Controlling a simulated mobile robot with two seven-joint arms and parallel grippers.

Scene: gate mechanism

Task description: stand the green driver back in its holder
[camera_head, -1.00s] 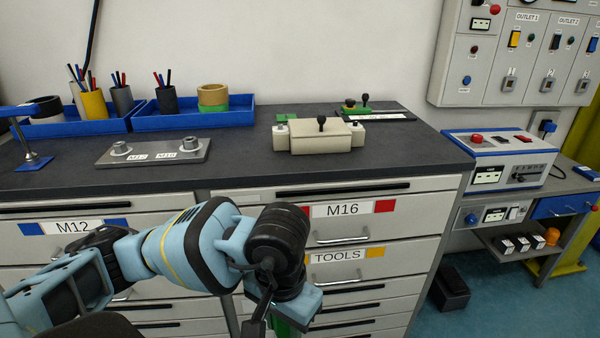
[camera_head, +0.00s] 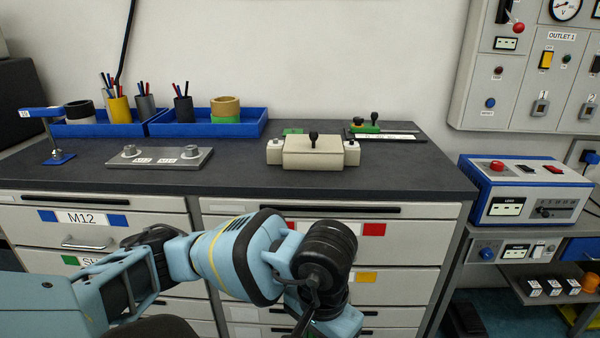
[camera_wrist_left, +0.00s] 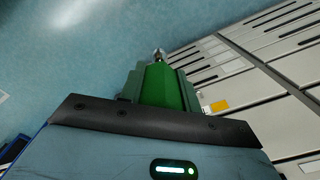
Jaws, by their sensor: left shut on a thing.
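The green driver (camera_wrist_left: 162,90) shows in the left wrist view, with its green handle between my jaws and a silver tip at its far end. My left gripper (camera_wrist_left: 160,78) is shut on it, in front of the drawer fronts and above the blue floor. In the head view my left wrist is at the bottom centre, below the bench top; its jaws and the driver are out of the picture. A blue stand (camera_head: 58,156) with a raised top plate is at the bench's left end. It may be the holder; no opening in it can be made out. My right gripper is not in view.
The dark bench top (camera_head: 250,185) is clear along its front. A grey plate with fittings (camera_head: 160,157) and a cream block with a black knob (camera_head: 312,153) stand on it. Blue trays (camera_head: 205,124) are behind. A control box (camera_head: 525,190) is right of the bench.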

